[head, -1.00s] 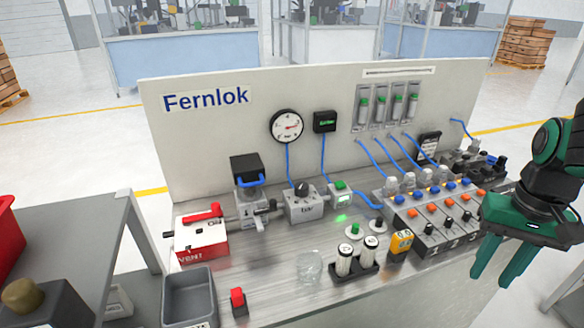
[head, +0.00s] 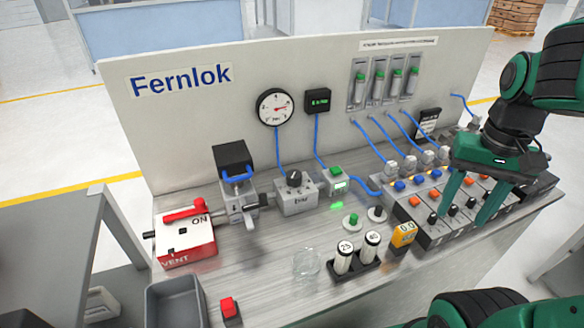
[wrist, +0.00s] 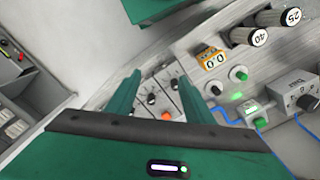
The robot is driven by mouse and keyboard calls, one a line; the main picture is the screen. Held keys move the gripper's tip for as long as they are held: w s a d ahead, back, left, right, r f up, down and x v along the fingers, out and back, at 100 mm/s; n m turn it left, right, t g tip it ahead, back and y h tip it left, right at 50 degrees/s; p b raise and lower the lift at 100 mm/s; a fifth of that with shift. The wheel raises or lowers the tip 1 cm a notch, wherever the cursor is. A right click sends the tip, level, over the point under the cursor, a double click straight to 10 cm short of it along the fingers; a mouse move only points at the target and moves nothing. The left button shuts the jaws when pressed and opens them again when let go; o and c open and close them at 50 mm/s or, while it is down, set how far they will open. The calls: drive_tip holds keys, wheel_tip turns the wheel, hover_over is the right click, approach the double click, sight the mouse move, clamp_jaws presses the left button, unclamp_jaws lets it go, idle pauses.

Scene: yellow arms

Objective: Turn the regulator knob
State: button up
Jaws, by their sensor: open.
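The regulator knob (head: 294,177) is a small black knob on top of a grey block (head: 297,197) in the middle of the bench. The block also shows at the right edge of the wrist view (wrist: 295,97), with the black knob (wrist: 307,102) on its face. My gripper (head: 457,220) is green, with two fingers spread apart and nothing between them. It hangs over the manifold of orange and black knobs, well to the right of the regulator. In the wrist view the fingers (wrist: 162,98) frame part of that manifold.
A gauge (head: 275,107) and a small display (head: 318,101) are on the panel. A green-lit unit (head: 337,182) stands beside the regulator. White cylinders (head: 343,257), a yellow meter (head: 404,234) and a clear glass (head: 306,262) stand in front. A red-and-white box (head: 186,240) is left.

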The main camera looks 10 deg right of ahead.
drive_tip(key=w+a+r, duration=0.3)
drive_tip(key=w+a, duration=0.2)
drive_tip(key=w, duration=0.4)
approach(294, 174)
wheel_tip(294, 174, down, 8)
drive_tip(key=shift+f, duration=0.25)
drive_tip(key=c, duration=1)
